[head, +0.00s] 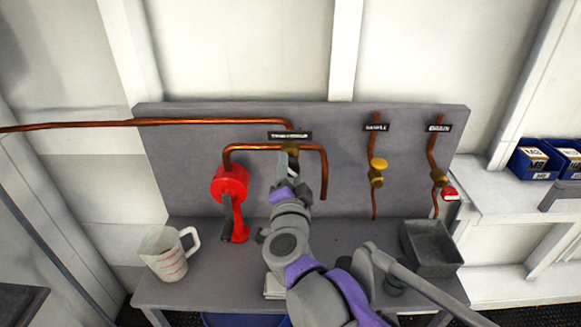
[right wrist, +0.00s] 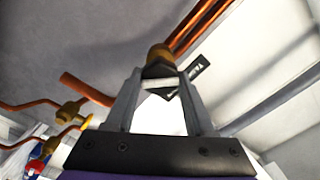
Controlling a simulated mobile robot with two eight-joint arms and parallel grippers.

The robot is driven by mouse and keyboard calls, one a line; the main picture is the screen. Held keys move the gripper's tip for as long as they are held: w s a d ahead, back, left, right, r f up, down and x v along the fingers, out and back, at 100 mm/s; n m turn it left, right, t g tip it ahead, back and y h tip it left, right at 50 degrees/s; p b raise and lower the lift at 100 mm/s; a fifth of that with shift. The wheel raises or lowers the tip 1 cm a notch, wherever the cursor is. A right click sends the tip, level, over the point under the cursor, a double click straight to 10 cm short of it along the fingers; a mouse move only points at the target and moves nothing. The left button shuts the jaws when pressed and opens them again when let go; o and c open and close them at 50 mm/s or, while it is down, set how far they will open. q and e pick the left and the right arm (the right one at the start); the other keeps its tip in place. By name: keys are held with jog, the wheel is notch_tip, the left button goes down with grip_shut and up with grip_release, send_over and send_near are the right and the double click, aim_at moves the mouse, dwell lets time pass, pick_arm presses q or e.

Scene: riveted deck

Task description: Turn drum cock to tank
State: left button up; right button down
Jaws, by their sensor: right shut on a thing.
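The drum cock (head: 291,147) is a brass valve on the copper pipework at the back panel, below a black label too small to read surely. It also shows in the right wrist view as a brass body (right wrist: 159,53) with a dark part below it. My right gripper (head: 289,169) is at this cock, reaching up from below. In the right wrist view its two fingers (right wrist: 160,82) are closed in on the cock's handle, which is mostly hidden between them. The handle's exact angle cannot be told. My left gripper is not in view.
A red hand pump (head: 231,184) hangs left of the cock. A yellow-handled valve (head: 378,164) and a red-handled valve (head: 449,193) are to the right. A white jug (head: 165,254) and a grey tray (head: 432,249) stand on the bench (head: 212,268). Blue bins (head: 536,159) sit far right.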

jog(key=m+p, duration=0.1)
jog(key=m, duration=0.3)
jog(key=shift+m, duration=0.3)
jog(key=shift+f+m+p, duration=0.15)
jog(key=shift+m+p, duration=0.25)
jog(key=shift+m, duration=1.9)
jog(key=shift+c, duration=1.3)
grip_release()
jog(key=s, duration=1.1)
jog(key=shift+b, duration=0.3)
jog(key=shift+w, duration=0.1)
